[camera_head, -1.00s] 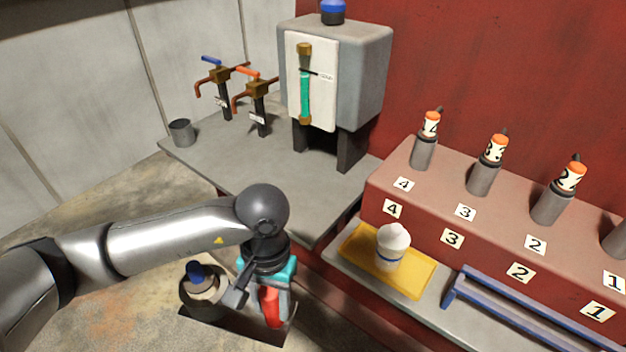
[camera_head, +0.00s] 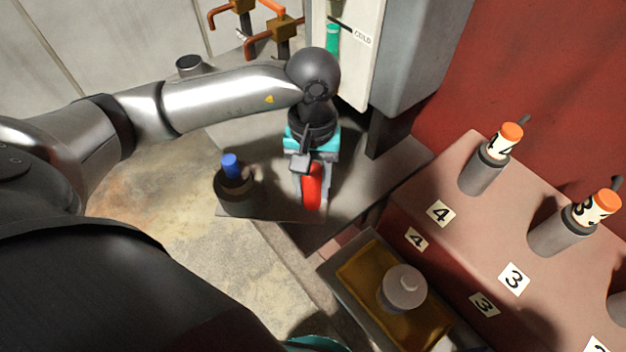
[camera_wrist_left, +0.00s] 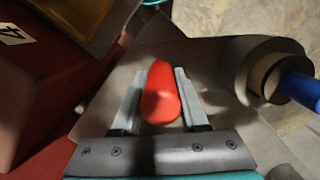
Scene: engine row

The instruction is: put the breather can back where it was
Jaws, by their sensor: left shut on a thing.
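My left gripper (camera_head: 312,190) is shut on a smooth red piece (camera_head: 313,183). In the left wrist view the red piece (camera_wrist_left: 161,95) lies between the two grey fingers. A dark flat plate (camera_head: 270,213) shows just under it. A dark round cylinder (camera_head: 236,198) with a blue top (camera_head: 230,165) stands beside the gripper. I cannot tell whether the red piece and the cylinder are joined, or which is the breather can. My right gripper is out of view.
A red ledge (camera_head: 470,235) with numbered labels holds grey sockets with orange-topped pieces. A grey cup (camera_head: 190,66) and copper taps (camera_head: 284,28) are at the back.

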